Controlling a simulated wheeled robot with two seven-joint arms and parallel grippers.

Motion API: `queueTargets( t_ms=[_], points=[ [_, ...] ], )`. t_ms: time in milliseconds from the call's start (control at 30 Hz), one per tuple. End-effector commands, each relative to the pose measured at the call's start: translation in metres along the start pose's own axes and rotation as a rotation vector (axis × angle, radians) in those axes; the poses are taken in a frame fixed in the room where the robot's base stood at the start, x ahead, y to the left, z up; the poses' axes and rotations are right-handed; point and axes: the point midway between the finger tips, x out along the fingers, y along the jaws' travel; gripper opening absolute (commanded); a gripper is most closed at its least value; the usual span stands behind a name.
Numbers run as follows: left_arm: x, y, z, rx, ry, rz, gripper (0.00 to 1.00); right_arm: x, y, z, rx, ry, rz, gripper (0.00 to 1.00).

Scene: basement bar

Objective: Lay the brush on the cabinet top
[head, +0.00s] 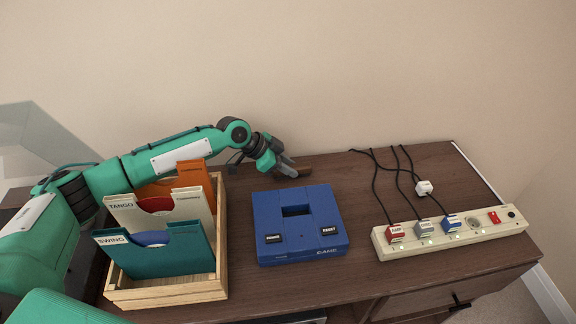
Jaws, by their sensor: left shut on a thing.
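My left gripper (287,169) reaches over the wooden crate to the back of the dark wood cabinet top (350,282). It is shut on a small brown thing, which I take to be the brush (304,172). Most of the brush is hidden by the fingers, and I cannot tell whether it touches the cabinet top. The gripper is just behind the blue console. My right gripper is not in view.
A wooden crate (170,291) with record sleeves stands at the left under my arm. The blue console (323,238) sits mid-top. A power strip (452,235) with plugs and black cables lies at the right. Bare wood shows between console and strip.

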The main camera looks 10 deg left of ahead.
Motion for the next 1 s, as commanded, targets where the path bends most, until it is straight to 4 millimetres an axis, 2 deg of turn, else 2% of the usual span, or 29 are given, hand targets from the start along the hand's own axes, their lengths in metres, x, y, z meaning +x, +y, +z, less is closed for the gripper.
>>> queueTargets(
  t_ms=[67,100,167,200,567,767,1000],
  points=[
    [0.002,0.000,0.002,-0.001,0.000,0.001,0.02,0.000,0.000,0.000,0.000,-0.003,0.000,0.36],
    [0.002,0.000,0.002,-0.001,0.000,0.000,0.33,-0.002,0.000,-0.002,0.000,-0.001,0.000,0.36],
    [0.002,0.000,0.002,-0.001,0.000,0.000,0.45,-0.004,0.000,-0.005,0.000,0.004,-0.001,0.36],
    [0.001,0.000,0.002,-0.001,-0.001,0.000,0.47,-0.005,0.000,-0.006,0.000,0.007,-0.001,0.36],
    [-0.003,0.000,-0.001,0.000,-0.001,-0.001,0.47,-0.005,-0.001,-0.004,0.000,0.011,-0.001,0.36],
    [-0.038,-0.001,0.001,-0.001,-0.001,-0.002,0.47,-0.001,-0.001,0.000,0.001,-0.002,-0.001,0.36],
    [-0.090,-0.001,0.000,0.000,-0.001,-0.002,0.47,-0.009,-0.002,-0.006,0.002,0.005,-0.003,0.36]
  ],
)
